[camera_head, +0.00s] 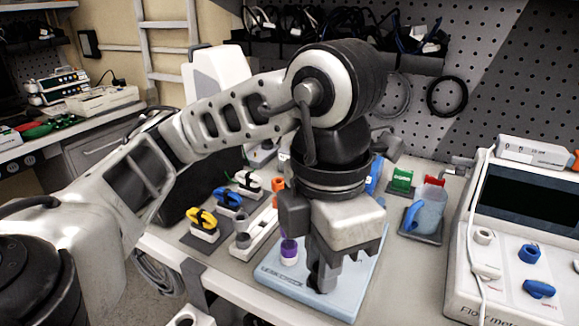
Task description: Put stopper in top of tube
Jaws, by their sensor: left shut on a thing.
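My left gripper (325,274) points down over a light blue board (284,284) on the table. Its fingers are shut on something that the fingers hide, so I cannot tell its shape. A small white and purple piece, perhaps a tube or stopper (289,250), stands upright just left of the gripper, apart from the fingertips. An orange piece (279,190) shows behind it, partly covered by the gripper. I cannot make out an open tube top. My right gripper is not in view.
Yellow (203,222), blue (228,199) and black (247,181) clamps on white bases stand to the left. A blue-grey jug (426,210) and a green spool-like piece (402,180) stand right. Bare table lies between board and pump.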

